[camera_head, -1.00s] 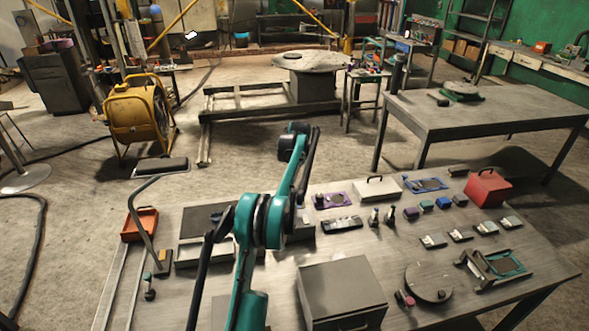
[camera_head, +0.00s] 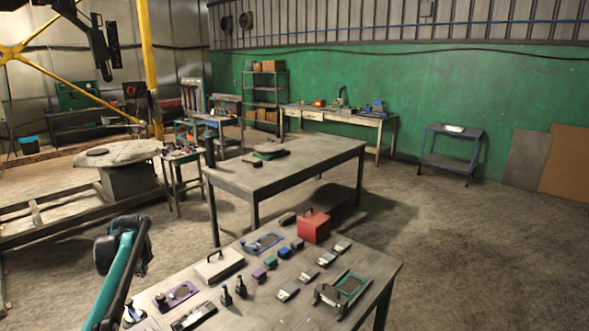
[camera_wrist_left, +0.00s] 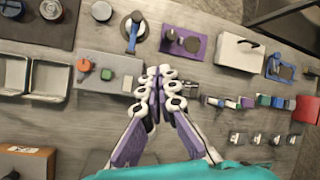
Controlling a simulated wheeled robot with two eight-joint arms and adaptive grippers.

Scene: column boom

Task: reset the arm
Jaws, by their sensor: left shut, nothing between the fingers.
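My left arm (camera_head: 118,262), teal and black, rises from the lower left edge of the head view. Its elbow stands above the left part of the near workbench (camera_head: 360,275). My left gripper (camera_wrist_left: 167,80) shows in the left wrist view, with purple and white fingers. The fingertips are together with nothing between them, over the bench below a purple mat (camera_wrist_left: 188,42). I cannot make out the gripper in the head view. My right arm and gripper are in neither view.
On the near bench are a white box (camera_head: 218,264), a red box (camera_head: 314,226) and several small blocks. The wrist view shows grey trays (camera_wrist_left: 48,77) and an orange-knobbed panel (camera_wrist_left: 112,78). A second table (camera_head: 300,160) stands behind. Open floor (camera_head: 470,250) lies at right.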

